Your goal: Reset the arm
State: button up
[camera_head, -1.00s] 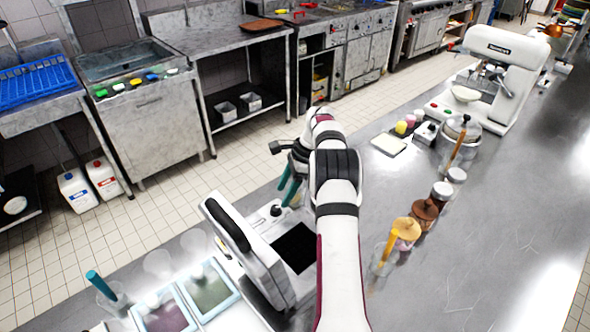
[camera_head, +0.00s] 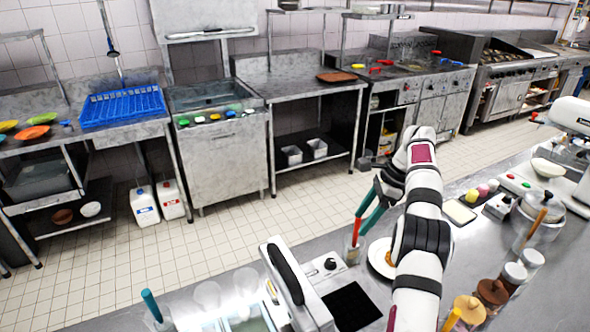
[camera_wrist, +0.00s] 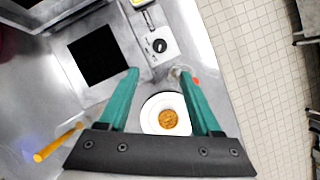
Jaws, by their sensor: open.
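My gripper (camera_head: 368,216) has two teal fingers on a dark mount and hangs above the counter's far edge in the head view. In the wrist view my gripper (camera_wrist: 158,75) shows its fingers spread wide with nothing held between them. A white plate (camera_wrist: 148,122) with a round brown food piece (camera_wrist: 169,119) lies below, seen between the fingers. The plate (camera_head: 377,262) is partly hidden by my arm in the head view.
A white device with a black panel (camera_head: 350,306) stands on the counter left of my arm. Lidded jars (camera_head: 491,292) stand at right. The tiled aisle (camera_head: 240,235) beyond is clear.

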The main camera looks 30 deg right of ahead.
jog(key=w+a+r+n+h, duration=0.1)
jog(key=a+r+n, duration=0.4)
jog(key=a+r, duration=0.55)
jog(key=s+a+r+n, duration=0.2)
jog(key=a, duration=0.3)
jog(key=s+a+r+n+t+h, duration=0.1)
jog(key=s+a+r+n, duration=0.1)
jog(key=a, duration=0.4)
jog(key=s+a+r+n+t, duration=0.1)
jog(key=s+a+n, duration=0.2)
jog(key=a, duration=0.3)
jog(key=shift+s+r+n, duration=0.4)
jog(key=shift+s, duration=0.1)
jog(key=s+a+f+n+t, duration=0.2)
jog(key=s+a+n, duration=0.25)
jog(key=s, duration=0.25)
jog(key=s+a+f+n+t, duration=0.1)
jog(key=s+a+f+n, duration=0.2)
jog(key=s+a, duration=0.25)
jog(key=s+d+f+m+g, duration=0.1)
jog(key=s+f+m+g, duration=0.1)
jog(key=s+f+g, duration=0.5)
jog(key=s+f, duration=0.1)
jog(key=s, duration=0.2)
jog(key=shift+s+d, duration=0.15)
jog(key=shift+d, duration=0.05)
